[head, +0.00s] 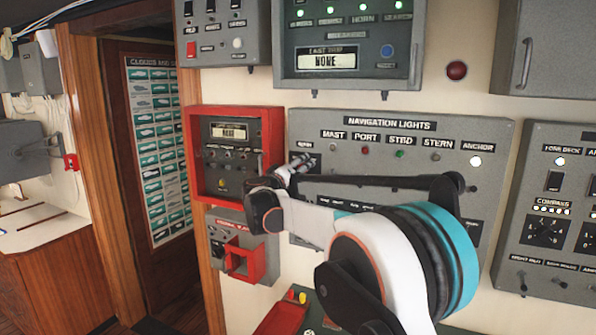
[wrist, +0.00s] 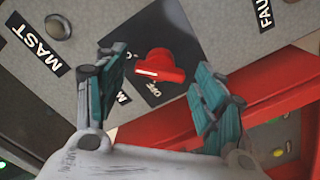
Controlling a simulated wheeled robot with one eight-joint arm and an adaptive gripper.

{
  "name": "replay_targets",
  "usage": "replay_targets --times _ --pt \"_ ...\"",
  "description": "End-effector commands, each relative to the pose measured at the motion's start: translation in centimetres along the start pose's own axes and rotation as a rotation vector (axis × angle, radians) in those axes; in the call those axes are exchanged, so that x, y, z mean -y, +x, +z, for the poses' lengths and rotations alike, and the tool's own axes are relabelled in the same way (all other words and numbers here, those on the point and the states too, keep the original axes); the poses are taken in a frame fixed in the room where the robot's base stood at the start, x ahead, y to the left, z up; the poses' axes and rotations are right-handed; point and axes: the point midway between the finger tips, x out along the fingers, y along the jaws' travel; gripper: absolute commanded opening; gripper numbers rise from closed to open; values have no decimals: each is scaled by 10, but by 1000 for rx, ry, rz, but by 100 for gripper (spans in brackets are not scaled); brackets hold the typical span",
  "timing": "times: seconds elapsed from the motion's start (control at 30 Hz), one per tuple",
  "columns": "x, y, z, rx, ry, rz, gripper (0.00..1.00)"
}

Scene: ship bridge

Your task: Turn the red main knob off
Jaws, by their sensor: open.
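The red main knob (wrist: 160,68) sits on a dark square plate (wrist: 178,35) in the wrist view. It has a white line on its left part, and an OFF label lies just below it. My gripper (wrist: 160,72) is open, with one teal finger to the left of the knob and one to the right. A gap shows on both sides; I cannot tell how deep the fingers reach. In the head view my gripper (head: 300,162) is at the upper left of the navigation lights panel (head: 400,122), and it hides the knob there.
A red-framed box (head: 236,112) stands out just left of the navigation lights panel; its red edge (wrist: 160,130) passes below the right finger in the wrist view. A control panel (head: 346,45) is above. My arm crosses in front of the lower panel.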

Motion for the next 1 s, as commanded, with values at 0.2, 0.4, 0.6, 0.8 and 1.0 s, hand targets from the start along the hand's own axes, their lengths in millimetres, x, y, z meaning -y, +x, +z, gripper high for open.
replay_targets --times 0.2,0.4,0.6,0.8,1.0 --pt "0 0 0 0 0 0 50" --pt "0 0 0 0 0 0 19" --pt "0 0 0 0 -7 0 19" --pt "0 0 0 0 -62 0 19" --pt "1 0 0 0 -191 -1 19"
